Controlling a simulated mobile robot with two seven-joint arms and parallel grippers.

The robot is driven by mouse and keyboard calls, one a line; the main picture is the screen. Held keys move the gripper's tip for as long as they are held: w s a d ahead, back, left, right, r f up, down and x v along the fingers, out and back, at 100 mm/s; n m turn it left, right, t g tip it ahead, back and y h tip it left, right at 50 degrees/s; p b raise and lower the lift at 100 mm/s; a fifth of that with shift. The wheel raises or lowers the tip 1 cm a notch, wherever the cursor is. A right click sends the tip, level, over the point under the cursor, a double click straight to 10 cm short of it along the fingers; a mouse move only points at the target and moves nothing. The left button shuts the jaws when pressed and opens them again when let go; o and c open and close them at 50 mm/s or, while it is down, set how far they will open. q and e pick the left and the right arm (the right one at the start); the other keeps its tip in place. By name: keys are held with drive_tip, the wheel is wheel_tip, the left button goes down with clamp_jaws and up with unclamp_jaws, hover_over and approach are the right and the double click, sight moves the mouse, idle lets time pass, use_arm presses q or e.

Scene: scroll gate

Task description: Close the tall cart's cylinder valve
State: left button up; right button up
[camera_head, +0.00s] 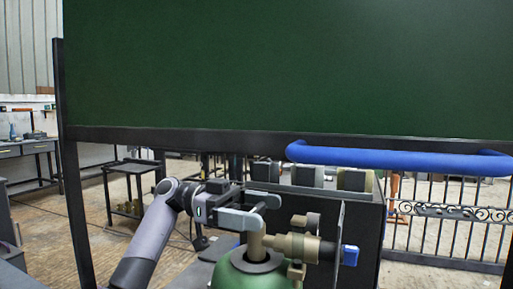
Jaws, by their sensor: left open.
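A green gas cylinder (238,277) stands at the bottom centre, with only its top in view. A tan valve stem (255,238) rises from its grey collar, and a brass fitting (296,246) sticks out to the right with a blue end (350,255). My left gripper (264,208) is at the top of the valve stem, its fingers pointing right. It is open, with the fingers around the valve's top. The fingers hide most of that top, so I cannot tell whether they touch it. My right gripper is out of view.
A large dark green panel (290,65) fills the upper view, with a blue bar (400,157) below it. A dark box (335,210) stands behind the valve. A metal gate (450,215) is at the right, and a small dark table (132,168) at the left.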

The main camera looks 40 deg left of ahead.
sight(257, 207)
use_arm(q)
wheel_tip(257, 207, up, 20)
drive_tip(key=p, duration=0.2)
drive_tip(key=shift+p, duration=0.4)
idle(0.4)
